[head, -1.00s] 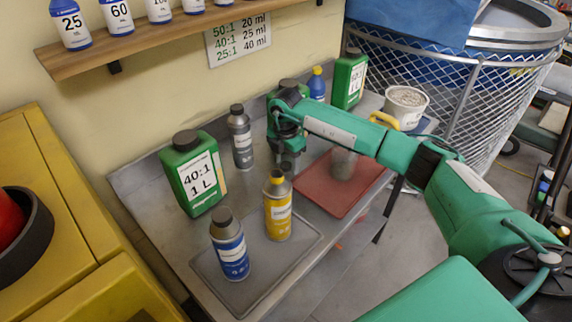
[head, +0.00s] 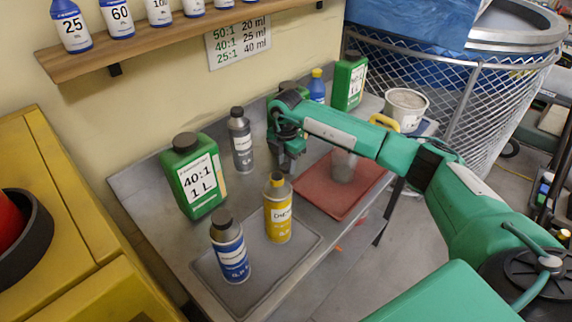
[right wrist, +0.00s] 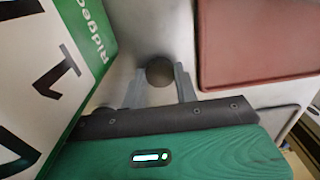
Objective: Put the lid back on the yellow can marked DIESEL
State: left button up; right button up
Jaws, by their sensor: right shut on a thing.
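The yellow can (head: 278,215) stands upright on a grey tray on the bench in the head view. Its label is too small to read in full. My right gripper (head: 289,165) hangs just behind the yellow can and above the bench. In the right wrist view my right gripper (right wrist: 160,88) has its two fingers on either side of a dark round lid (right wrist: 159,71) and is shut on it. The lid is hard to make out in the head view. My left gripper is not in view.
A blue can (head: 229,250) shares the grey tray (head: 270,284). A green 40:1 canister (head: 197,182) and a grey can (head: 240,140) stand behind. A red mat (head: 327,205) with a grey cup (head: 343,166) lies right. The green canister (right wrist: 50,70) is close in the wrist view.

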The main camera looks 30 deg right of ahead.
notch_tip(320, 180, up, 8)
jog(key=shift+r+b, duration=0.1)
jog(key=shift+b, duration=0.65)
notch_tip(320, 180, up, 10)
jog(key=r+b, duration=0.1)
send_over(286, 166)
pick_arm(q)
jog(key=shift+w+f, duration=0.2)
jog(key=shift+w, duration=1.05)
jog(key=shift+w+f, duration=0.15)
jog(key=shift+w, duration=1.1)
pick_arm(e)
jog(key=shift+r, duration=0.3)
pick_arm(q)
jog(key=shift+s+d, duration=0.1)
